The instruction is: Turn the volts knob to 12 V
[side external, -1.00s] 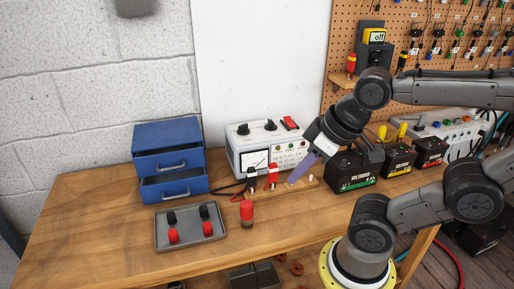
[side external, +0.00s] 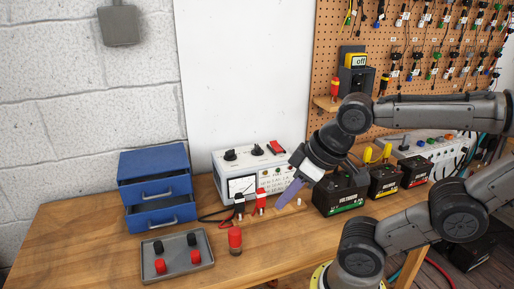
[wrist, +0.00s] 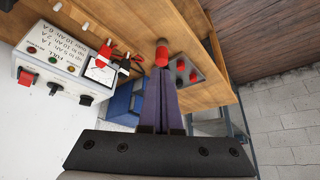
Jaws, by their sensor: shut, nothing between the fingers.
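A white power supply box (side external: 228,168) stands against the wall at the back of the bench. Two black knobs, a left one (side external: 231,155) and a right one (side external: 257,150), sit on its top beside a red switch (side external: 277,147). Labels are too small to tell which is the volts knob or where it points. The wrist view shows the box at left with a black knob (wrist: 55,88) and red switch (wrist: 27,77). My gripper (side external: 281,204) is shut and empty, its purple fingers pointing down just right of the box's front, apart from the knobs. The fingers (wrist: 161,75) also show in the wrist view.
Red and black clips (side external: 261,202) stand before the box. A red-topped cylinder (side external: 235,237) and a grey tray (side external: 152,266) with several caps are in front. Blue drawers (side external: 155,165) are left; batteries (side external: 341,203) are right.

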